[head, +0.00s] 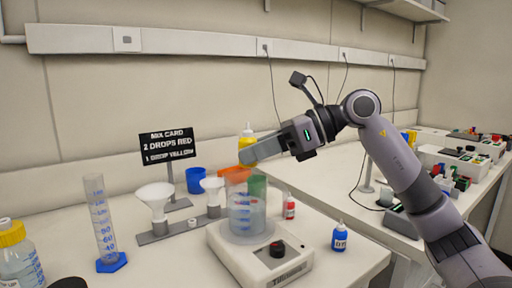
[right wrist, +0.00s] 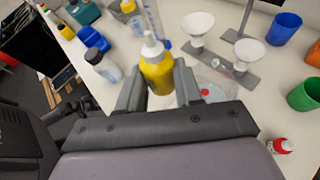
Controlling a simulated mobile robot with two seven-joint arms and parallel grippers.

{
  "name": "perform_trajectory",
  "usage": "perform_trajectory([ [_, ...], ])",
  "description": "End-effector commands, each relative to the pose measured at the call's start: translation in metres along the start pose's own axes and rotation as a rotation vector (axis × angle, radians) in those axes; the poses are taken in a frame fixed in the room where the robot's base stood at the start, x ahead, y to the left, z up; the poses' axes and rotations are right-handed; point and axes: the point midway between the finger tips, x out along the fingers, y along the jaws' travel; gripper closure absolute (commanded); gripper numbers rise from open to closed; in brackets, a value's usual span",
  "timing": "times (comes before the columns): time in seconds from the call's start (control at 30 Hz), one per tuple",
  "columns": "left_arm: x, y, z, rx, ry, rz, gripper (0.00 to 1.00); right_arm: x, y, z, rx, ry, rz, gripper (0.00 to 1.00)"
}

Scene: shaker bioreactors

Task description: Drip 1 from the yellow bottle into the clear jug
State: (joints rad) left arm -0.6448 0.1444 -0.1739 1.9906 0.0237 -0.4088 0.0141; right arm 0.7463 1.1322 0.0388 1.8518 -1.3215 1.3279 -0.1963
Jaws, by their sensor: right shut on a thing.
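My right gripper (head: 248,152) is shut on the yellow bottle (head: 247,134) and holds it above the bench, over the jug area. In the right wrist view the yellow bottle (right wrist: 157,72) sits between the two fingers, its white nozzle clear of them. In the head view it looks about upright, nozzle up. The clear jug (head: 246,212) with graduation marks stands on a white stirrer (head: 262,262) below the gripper. A red spot shows in a clear round vessel, probably the jug (right wrist: 212,91), in the right wrist view. My left gripper is not in view.
A card (head: 167,144) reads two drops red, one drop yellow. A red bottle (head: 290,208) and a blue bottle (head: 339,238) stand right of the jug. White funnels (head: 156,198), a measuring cylinder (head: 103,228) and blue (head: 195,180), orange and green cups crowd the left and back.

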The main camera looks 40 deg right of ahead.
Motion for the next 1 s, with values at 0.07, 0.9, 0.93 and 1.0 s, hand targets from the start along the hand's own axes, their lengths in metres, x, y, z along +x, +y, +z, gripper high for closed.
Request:
perform_trajectory([
  [0.07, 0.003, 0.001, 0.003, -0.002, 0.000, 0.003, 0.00, 0.004, 0.000, -0.008, 0.017, 0.002, 0.007, 0.90],
  [0.9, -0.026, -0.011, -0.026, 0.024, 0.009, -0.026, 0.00, -0.003, 0.031, -0.005, 0.685, 0.119, 0.284, 0.90],
  [0.93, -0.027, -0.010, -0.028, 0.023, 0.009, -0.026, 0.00, -0.003, 0.031, -0.005, 0.705, 0.123, 0.291, 0.90],
  [1.0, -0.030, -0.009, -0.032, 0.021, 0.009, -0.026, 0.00, -0.004, 0.033, -0.003, 0.748, 0.131, 0.309, 0.90],
])
